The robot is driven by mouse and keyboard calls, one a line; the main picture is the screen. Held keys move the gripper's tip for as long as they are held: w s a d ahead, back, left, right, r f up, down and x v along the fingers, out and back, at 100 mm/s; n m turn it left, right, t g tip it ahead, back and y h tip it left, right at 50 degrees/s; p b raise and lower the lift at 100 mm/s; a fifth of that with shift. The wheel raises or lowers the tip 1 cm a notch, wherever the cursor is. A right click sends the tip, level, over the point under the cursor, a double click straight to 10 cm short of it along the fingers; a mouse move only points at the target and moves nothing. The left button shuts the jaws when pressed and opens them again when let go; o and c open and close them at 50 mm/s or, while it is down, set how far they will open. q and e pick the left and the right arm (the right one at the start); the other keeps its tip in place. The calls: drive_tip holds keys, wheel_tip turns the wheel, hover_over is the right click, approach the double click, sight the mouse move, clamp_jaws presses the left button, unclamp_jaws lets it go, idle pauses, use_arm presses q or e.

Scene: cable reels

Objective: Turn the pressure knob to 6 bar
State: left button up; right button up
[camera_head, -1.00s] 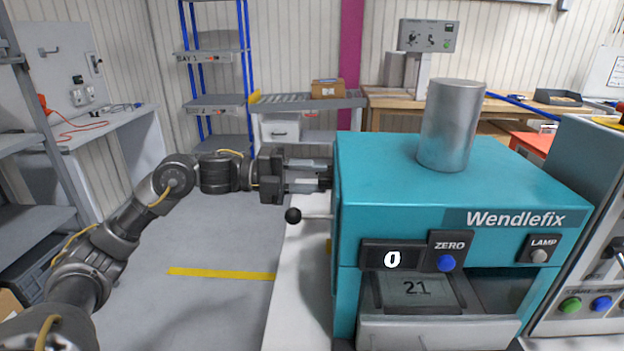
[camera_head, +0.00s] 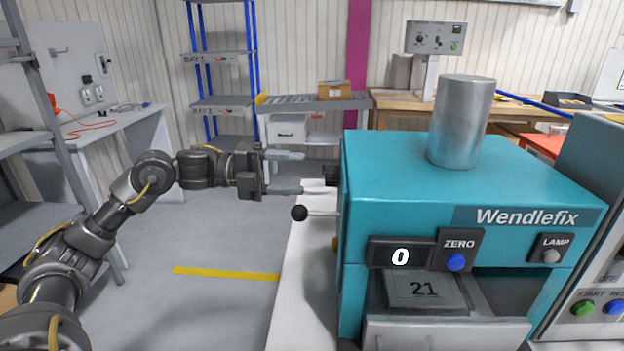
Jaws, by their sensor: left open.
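A dark knob (camera_head: 330,175) sticks out from the left side of the teal Wendlefix machine (camera_head: 395,175), near its top; its scale and setting cannot be read from here. My left gripper (camera_head: 302,172) is open, its two light fingers pointing right at the machine's left side. The lower fingertip ends just short of the knob in the picture; I see nothing between the fingers. The machine's front display (camera_head: 401,257) reads 0. My right gripper is not in view.
A black ball-ended lever (camera_head: 299,213) sticks out left of the machine, just below the gripper. A blue ZERO button (camera_head: 456,262) and a LAMP button (camera_head: 551,256) sit on the front. A grey cylinder (camera_head: 461,120) stands on top.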

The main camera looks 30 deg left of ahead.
use_arm(q)
drive_tip(key=b+v, duration=0.1)
drive_tip(key=v, duration=0.4)
drive_tip(key=shift+a, duration=0.1)
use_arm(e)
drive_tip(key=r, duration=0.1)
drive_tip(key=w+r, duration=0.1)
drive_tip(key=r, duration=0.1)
